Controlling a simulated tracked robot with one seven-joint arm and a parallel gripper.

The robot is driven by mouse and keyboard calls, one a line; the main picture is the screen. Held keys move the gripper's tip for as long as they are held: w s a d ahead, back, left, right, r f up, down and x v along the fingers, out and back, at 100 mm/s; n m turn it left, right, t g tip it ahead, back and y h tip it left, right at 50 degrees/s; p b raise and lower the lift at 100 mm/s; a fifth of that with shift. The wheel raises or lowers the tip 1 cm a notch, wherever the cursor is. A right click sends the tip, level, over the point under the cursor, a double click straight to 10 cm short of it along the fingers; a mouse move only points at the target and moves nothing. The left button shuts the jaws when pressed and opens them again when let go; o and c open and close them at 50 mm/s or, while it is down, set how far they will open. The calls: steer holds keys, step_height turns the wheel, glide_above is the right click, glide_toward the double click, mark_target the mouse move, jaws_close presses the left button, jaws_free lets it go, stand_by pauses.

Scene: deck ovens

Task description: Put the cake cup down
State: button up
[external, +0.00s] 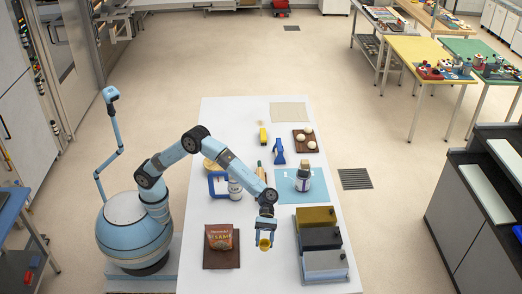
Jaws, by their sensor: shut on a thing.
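The cake cup is a small yellow cup (265,244) at the end of my arm. My gripper (265,233) is shut on it, over the near part of the white table (196,270). I cannot tell whether the cup touches the table or hangs a little above it. The fingers are too small to make out clearly, and they hide the upper part of the cup.
Right of my gripper stand yellow, dark and grey boxes (322,238). Left is a brown board (208,261) with a red packet (219,235). Behind are a jar (303,180) on a blue mat (287,197) and a blue-handled item (216,185). Table around the cup looks clear.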

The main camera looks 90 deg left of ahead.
mark_target(264, 267)
step_height(264, 267, down, 18)
steer(key=shift+r, duration=0.1)
stand_by(0.6)
steer(key=o, duration=1)
